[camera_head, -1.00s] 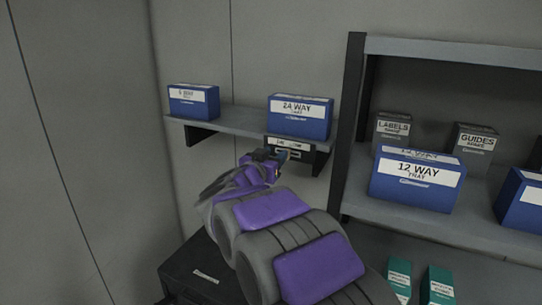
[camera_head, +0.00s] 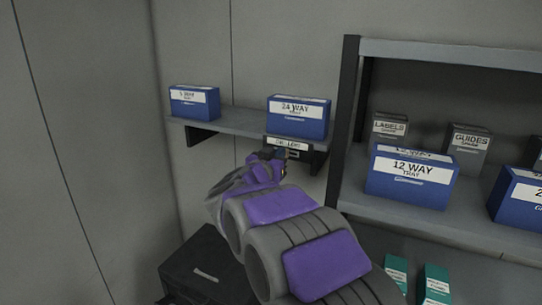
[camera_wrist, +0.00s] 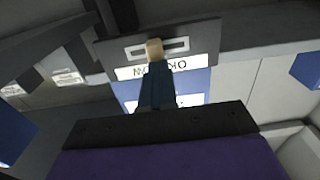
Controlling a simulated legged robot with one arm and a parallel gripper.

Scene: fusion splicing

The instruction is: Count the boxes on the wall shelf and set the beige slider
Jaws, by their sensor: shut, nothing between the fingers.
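The wall shelf (camera_head: 235,124) carries two blue boxes in the head view: a smaller box (camera_head: 194,103) at its left and a "24 WAY" box (camera_head: 298,117) at its right. A dark slider panel (camera_head: 302,157) with a white label hangs under the shelf's right end. In the wrist view the panel (camera_wrist: 203,36) shows a pale slot, with the beige slider (camera_wrist: 154,49) left of the slot's middle. My gripper (camera_wrist: 156,84) is shut and empty, its tips at or just short of the slider. I cannot tell whether they touch. My gripper (camera_head: 270,158) partly covers the panel in the head view.
A grey rack at the right holds a blue "12 WAY" box (camera_head: 411,178), grey "LABELS" (camera_head: 389,130) and "GUIDES" (camera_head: 467,148) boxes, and teal boxes below. A black case (camera_head: 205,266) stands low beneath my arm. The wall space left of my gripper is clear.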

